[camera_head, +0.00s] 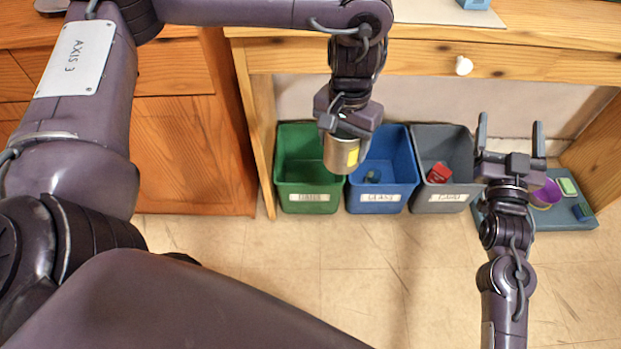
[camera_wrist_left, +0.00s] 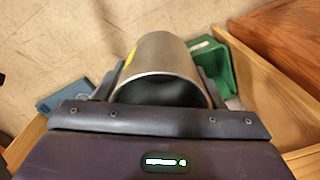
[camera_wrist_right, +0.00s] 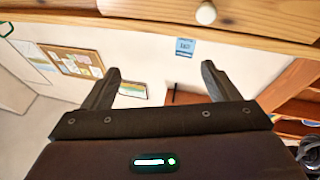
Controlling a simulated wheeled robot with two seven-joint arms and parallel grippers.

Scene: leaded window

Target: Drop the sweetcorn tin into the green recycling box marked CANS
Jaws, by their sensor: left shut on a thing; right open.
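The sweetcorn tin (camera_head: 341,155) is a bare metal cylinder with a yellow patch. My left gripper (camera_head: 349,130) is shut on it and holds it up in the air. In the left wrist view the tin (camera_wrist_left: 165,62) sits between the two fingers, its dark, hollow-looking end towards the camera. The green box (camera_head: 308,197) stands on the floor at the left of the row; its white label is too small to read surely. In the head view the tin overlaps the green box's right edge and the blue box's left edge. My right gripper (camera_head: 510,130) is open and empty.
A blue box (camera_head: 382,198) with a dark item inside and a grey box (camera_head: 443,197) holding a red item stand right of the green box. A grey-blue tray (camera_head: 565,217) with a purple bowl (camera_head: 546,194) lies further right. A wooden desk (camera_head: 420,52) overhangs behind.

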